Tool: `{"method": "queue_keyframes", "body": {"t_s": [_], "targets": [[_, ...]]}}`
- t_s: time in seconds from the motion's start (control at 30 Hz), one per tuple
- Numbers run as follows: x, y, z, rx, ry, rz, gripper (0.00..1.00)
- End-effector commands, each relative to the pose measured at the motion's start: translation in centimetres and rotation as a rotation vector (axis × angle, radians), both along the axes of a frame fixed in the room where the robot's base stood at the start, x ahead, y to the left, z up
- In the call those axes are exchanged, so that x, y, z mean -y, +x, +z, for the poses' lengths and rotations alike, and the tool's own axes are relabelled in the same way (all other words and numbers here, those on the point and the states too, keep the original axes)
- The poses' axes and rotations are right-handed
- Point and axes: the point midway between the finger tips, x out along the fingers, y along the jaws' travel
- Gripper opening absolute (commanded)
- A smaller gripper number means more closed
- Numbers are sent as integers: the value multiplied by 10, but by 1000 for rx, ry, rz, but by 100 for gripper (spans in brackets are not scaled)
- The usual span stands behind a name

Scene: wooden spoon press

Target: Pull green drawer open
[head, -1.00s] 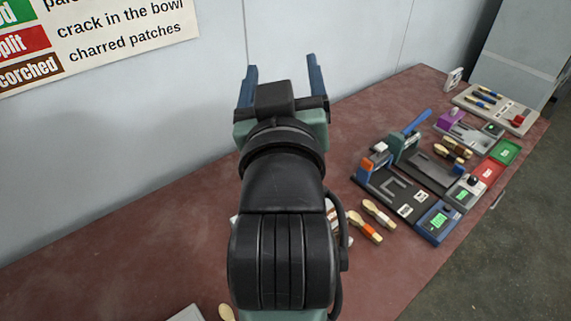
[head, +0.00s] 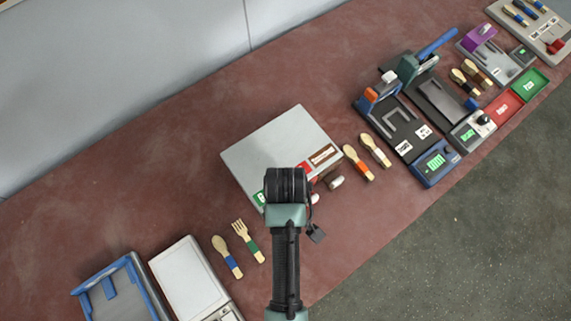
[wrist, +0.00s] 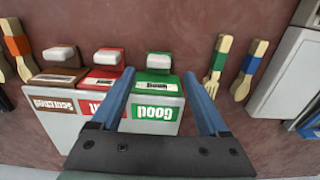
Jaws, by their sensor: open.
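A pale grey drawer box (head: 275,140) stands on the table in the head view. The wrist view shows its three drawer fronts with pale knobs. The green drawer (wrist: 152,84) has a white knob (wrist: 158,60) and a green "Good" label behind it on the box top. The red drawer (wrist: 100,80) is beside it, then the brown drawer (wrist: 60,76). My gripper (wrist: 160,73) is open and empty, its blue fingers above the box on either side of the green label, pointing toward the green front. In the head view my arm hides the green drawer and fingers.
A fork (head: 247,241) and spoon (head: 226,256) lie left of the box; two spoons (head: 367,156) lie right of it. A white device (head: 188,280) and blue tray (head: 115,290) are at lower left. A press station (head: 400,120) is at right. The table behind the box is clear.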

Motion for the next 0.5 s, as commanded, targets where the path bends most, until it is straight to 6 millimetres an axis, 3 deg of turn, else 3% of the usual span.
{"method": "queue_keyframes", "body": {"t_s": [0.2, 0.5], "targets": [[0, -1, -39, -2, 0, -1, 78], [0, 0, -56, 2, 0, -1, 78]]}}
